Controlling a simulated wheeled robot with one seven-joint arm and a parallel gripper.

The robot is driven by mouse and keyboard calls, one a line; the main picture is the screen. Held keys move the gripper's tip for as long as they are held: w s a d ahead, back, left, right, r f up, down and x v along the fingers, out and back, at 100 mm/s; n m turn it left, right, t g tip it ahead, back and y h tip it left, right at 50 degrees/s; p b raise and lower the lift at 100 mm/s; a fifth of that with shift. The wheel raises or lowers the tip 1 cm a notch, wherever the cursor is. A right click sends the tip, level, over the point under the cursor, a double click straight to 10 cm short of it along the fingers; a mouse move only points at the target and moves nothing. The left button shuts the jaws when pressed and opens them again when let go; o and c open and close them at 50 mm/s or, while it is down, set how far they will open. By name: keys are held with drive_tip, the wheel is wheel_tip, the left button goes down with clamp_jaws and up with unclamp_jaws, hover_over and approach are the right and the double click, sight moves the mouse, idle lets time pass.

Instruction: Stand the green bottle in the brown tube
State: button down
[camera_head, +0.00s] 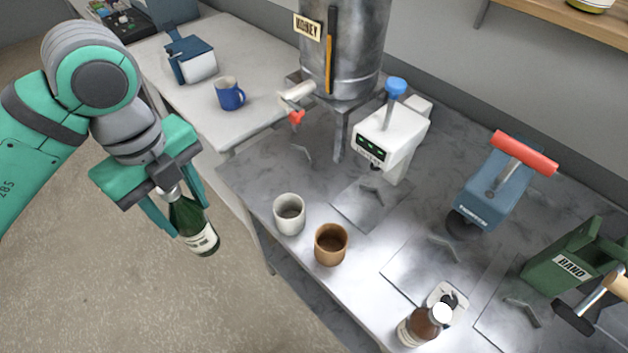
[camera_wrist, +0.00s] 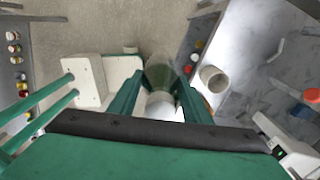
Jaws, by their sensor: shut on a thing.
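A green bottle (camera_head: 196,228) with a pale label is in my gripper (camera_head: 177,208), held tilted with its base toward the lower right. It hangs over the floor, left of the grey table and apart from it. In the wrist view the bottle (camera_wrist: 160,75) is between the two fingers of my gripper (camera_wrist: 160,95). The brown tube (camera_head: 330,246) stands upright and open at the top near the table's front left edge, to the right of the bottle. In the wrist view the tube is mostly hidden behind a finger.
A white cup (camera_head: 289,215) stands just left of the brown tube. A brown bottle (camera_head: 418,328) with a white cap is at the table's front. A honey tank (camera_head: 340,50), a white machine (camera_head: 385,140) and a blue press (camera_head: 492,190) stand behind. A blue mug (camera_head: 229,94) is on the side table.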

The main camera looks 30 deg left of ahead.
drive_tip(key=w+d+m, duration=0.8)
drive_tip(key=d+m, duration=0.1)
drive_tip(key=d, duration=0.1)
drive_tip(key=w+d+m, duration=0.7)
drive_tip(key=d+m, duration=0.1)
drive_tip(key=d, duration=0.2)
wheel_tip(320, 180, down, 7)
drive_tip(key=shift+f, duration=0.15)
drive_tip(key=shift+d+f, duration=0.1)
drive_tip(key=shift+f, duration=2.2)
idle(1.1)
drive_tip(key=c, duration=0.9)
unclamp_jaws()
drive_tip(key=shift+o, duration=0.8)
drive_tip(key=o, duration=0.4)
drive_tip(key=shift+o, duration=0.2)
